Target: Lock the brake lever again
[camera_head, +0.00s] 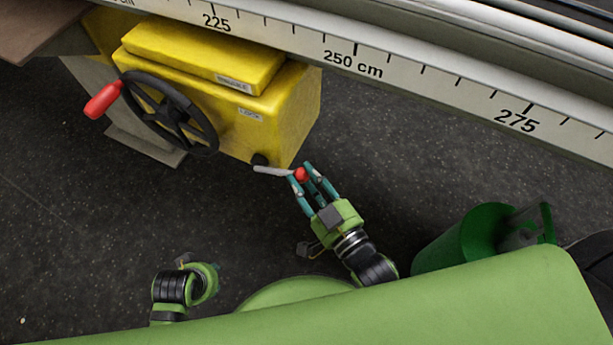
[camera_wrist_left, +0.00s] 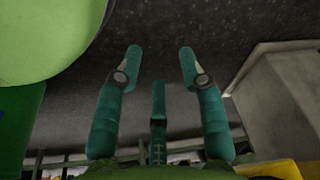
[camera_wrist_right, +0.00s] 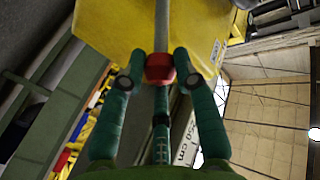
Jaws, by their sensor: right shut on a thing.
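The brake lever (camera_head: 271,171) is a pale grey bar that sticks out from the lower right corner of the yellow box (camera_head: 285,118). It has a red knob (camera_head: 301,174) at its right end. My right gripper (camera_head: 306,176) is shut on the red knob. In the right wrist view the knob (camera_wrist_right: 159,68) sits between the fingertips, with the lever bar running up from it towards the yellow box. My left gripper (camera_wrist_left: 159,60) is open and empty in the left wrist view. In the head view its fingers are mostly hidden by its wrist.
A black handwheel (camera_head: 170,112) with a red handle (camera_head: 103,100) is on the left side of the yellow box. A long boom with a centimetre scale (camera_head: 400,72) crosses above. Dark floor (camera_head: 400,150) lies free right of the box.

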